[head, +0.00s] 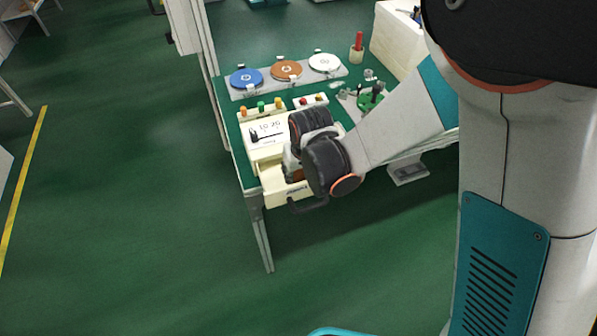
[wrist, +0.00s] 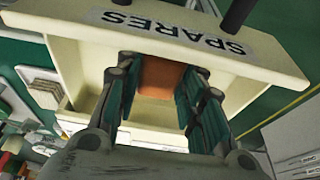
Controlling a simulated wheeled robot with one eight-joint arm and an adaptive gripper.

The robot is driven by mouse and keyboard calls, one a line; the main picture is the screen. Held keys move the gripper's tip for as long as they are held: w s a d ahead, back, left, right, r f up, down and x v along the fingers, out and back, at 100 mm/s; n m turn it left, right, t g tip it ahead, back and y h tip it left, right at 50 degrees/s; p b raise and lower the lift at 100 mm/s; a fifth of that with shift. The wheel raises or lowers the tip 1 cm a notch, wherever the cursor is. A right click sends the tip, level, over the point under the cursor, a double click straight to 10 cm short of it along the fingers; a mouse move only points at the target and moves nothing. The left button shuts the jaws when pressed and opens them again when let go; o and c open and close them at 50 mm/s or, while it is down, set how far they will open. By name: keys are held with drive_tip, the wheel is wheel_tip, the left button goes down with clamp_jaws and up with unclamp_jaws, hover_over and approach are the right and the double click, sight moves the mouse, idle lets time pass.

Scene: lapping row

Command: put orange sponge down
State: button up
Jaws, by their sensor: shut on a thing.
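The orange sponge (wrist: 162,79) shows in the wrist view between the two fingers of my gripper (wrist: 158,90), which is shut on it. Gripper and sponge are over or inside the open cream drawer (wrist: 82,50), close behind its front panel, which is labelled SPARES. I cannot tell whether the sponge touches the drawer floor. In the head view my wrist hides most of the gripper (head: 292,168) and much of the drawer (head: 271,181); only a small brownish-orange patch shows there.
The green bench (head: 236,140) carries blue (head: 246,78), orange-brown (head: 286,70) and white (head: 325,62) discs at the back. A cream panel (head: 262,152) with a gauge stands above the drawer. A dark handle (head: 307,205) juts from the drawer front. Floor to the left is clear.

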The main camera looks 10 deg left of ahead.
drive_tip(key=shift+s+d+f+b, duration=0.15)
drive_tip(key=shift+s+f+b, duration=0.1)
drive_tip(key=shift+f+b, duration=0.3)
drive_tip(key=o, duration=0.9)
drive_tip(key=shift+r, duration=0.15)
drive_tip(key=shift+c, duration=0.2)
drive_tip(key=shift+o, duration=0.8)
drive_tip(key=shift+w+f, duration=0.2)
drive_tip(key=shift+f, duration=0.05)
drive_tip(key=shift+r, duration=0.1)
drive_tip(key=shift+r+p, duration=0.55)
drive_tip(key=shift+r, duration=0.05)
drive_tip(key=p+v, duration=0.4)
drive_tip(key=v, duration=0.8)
drive_tip(key=shift+p, duration=0.35)
